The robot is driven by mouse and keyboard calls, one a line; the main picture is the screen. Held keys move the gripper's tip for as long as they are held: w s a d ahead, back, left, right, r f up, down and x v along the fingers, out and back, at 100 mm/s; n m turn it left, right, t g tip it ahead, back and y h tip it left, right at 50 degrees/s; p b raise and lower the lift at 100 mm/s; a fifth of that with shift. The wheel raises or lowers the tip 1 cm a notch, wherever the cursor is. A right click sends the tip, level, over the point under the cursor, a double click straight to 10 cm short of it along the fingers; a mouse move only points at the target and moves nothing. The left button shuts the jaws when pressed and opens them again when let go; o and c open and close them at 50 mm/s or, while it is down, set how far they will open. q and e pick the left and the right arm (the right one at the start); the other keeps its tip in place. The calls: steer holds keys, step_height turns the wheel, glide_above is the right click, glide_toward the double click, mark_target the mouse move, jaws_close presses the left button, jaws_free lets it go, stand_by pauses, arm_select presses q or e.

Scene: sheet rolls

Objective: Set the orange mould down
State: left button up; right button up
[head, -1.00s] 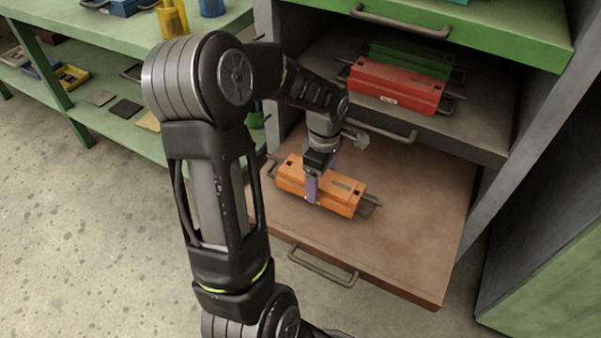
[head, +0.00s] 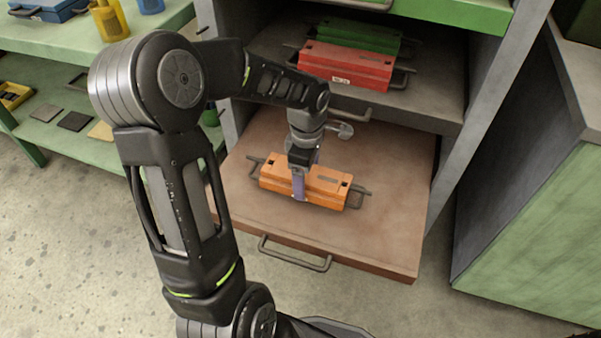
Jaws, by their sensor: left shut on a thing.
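The orange mould (head: 325,185) is a long block with a grey handle at each end. It is at the brown pulled-out drawer (head: 380,230), over the middle of its surface. I cannot tell whether its underside touches the drawer. My left gripper (head: 299,190) comes down from above and is shut on the orange mould near its middle, with one purple finger showing on the front face. My right gripper is not in view.
A red mould (head: 345,66) and a green mould (head: 358,36) lie on the grey shelf above. The drawer's handle (head: 295,255) sticks out in front. A green workbench (head: 70,45) stands at left. The drawer's right side is bare.

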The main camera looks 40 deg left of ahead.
arm_select(q)
steer(key=shift+a+f+b, duration=0.15)
steer(key=shift+f+b, duration=0.35)
steer(key=shift+f, duration=0.9)
steer(key=o, duration=2)
steer(key=shift+s+f, duration=0.1)
steer(key=shift+f, duration=0.1)
steer(key=shift+o, duration=0.2)
steer(key=shift+r, duration=0.1)
step_height(320, 180, up, 8)
steer(key=p, duration=0.3)
steer(key=shift+f, duration=0.2)
